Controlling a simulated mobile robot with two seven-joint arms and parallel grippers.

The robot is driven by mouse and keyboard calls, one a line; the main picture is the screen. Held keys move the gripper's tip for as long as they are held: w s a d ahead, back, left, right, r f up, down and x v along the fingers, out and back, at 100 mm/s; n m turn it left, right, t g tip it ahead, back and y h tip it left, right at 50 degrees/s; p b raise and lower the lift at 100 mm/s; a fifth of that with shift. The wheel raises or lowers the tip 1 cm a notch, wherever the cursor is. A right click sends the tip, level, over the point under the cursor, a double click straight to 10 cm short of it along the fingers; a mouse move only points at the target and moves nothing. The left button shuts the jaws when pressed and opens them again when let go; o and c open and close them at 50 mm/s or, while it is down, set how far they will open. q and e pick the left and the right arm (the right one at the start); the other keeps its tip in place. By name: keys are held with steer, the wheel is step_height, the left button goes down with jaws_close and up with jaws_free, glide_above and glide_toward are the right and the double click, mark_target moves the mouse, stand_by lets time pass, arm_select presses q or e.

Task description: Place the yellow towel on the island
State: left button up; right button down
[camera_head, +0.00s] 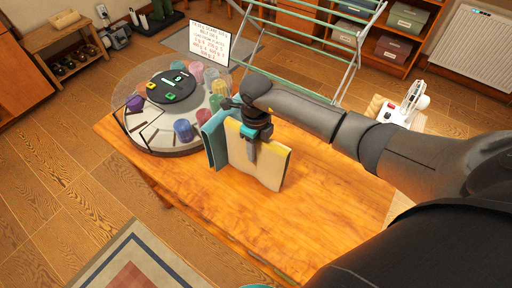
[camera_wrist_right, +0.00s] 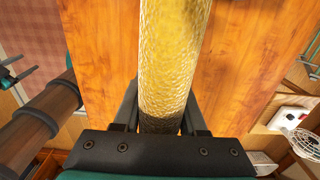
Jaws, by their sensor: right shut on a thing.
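The yellow towel (camera_head: 258,165), pale and folded, hangs upright from my right gripper (camera_head: 250,150) over the orange wooden island top (camera_head: 330,200). In the right wrist view the yellow towel (camera_wrist_right: 168,60) runs between the two dark fingers (camera_wrist_right: 160,120), which are shut on it. I cannot tell whether its lower edge touches the wood. A teal panel (camera_head: 214,142) stands just left of the towel; I cannot tell whether it is separate. My left gripper (camera_wrist_right: 12,74) shows at the left edge of the right wrist view, its two prongs apart and empty.
A round clear-topped tray (camera_head: 170,148) with several coloured cups covers the island's far left end. A white sign (camera_head: 209,44) stands behind it. A metal drying rack (camera_head: 345,60) stands beyond the island. The near middle of the island top is bare.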

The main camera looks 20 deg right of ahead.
steer(key=shift+f, duration=0.15)
steer(key=shift+c, duration=2.3)
jaws_free()
step_height(320, 180, up, 12)
steer(key=shift+r, duration=0.25)
